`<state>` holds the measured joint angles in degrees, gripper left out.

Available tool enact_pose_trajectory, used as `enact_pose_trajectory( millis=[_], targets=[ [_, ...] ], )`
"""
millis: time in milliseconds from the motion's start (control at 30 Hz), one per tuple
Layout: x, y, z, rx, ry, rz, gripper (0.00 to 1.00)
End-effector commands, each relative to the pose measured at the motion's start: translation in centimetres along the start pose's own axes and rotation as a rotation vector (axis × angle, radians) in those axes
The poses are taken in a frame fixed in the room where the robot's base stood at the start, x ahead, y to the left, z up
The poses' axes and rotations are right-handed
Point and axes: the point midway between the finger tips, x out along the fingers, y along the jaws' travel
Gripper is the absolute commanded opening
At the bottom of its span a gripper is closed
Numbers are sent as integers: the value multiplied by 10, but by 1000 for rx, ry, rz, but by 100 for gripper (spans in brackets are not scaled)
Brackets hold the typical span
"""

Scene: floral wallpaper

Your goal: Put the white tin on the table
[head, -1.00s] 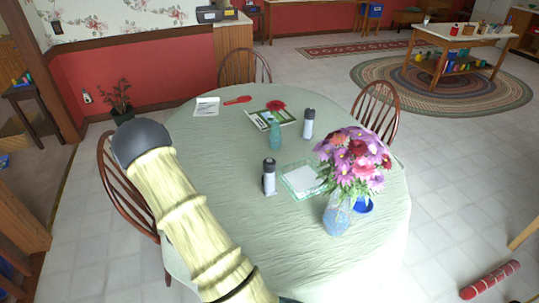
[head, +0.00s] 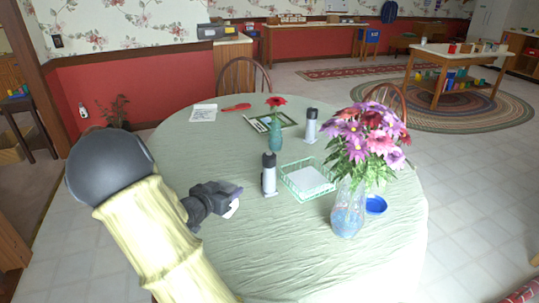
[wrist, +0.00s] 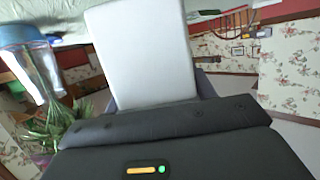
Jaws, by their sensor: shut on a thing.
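My gripper (head: 228,203) is over the left part of the round table, which has a pale green cloth (head: 240,250). It is shut on the white tin (wrist: 145,55), which fills the middle of the wrist view as a plain white block. In the head view only a small white piece of the tin (head: 232,209) shows past the dark jaws. I cannot tell whether the tin touches the cloth. My arm hides the table's left edge.
Right of my gripper stand a dark-capped bottle (head: 269,175), a green basket (head: 308,180) and a glass flower vase (head: 348,208). A teal vase (head: 275,135) and another bottle (head: 311,127) stand farther back. The cloth in front is clear.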

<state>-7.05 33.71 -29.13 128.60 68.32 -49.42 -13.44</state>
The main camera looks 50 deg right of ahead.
Motion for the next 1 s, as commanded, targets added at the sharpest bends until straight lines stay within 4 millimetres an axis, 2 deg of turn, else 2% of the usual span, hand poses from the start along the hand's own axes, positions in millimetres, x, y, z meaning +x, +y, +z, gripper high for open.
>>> enact_pose_trajectory(
  millis=[300, 367, 667, 1000],
  targets=[
    [1, 0, 0, 0, 2, 2, 20],
    [2, 0, 6, -2, 1, 2, 20],
    [17, 0, 54, -4, 1, 2, 20],
    [20, 1, 58, 2, 2, 4, 20]
  ],
)
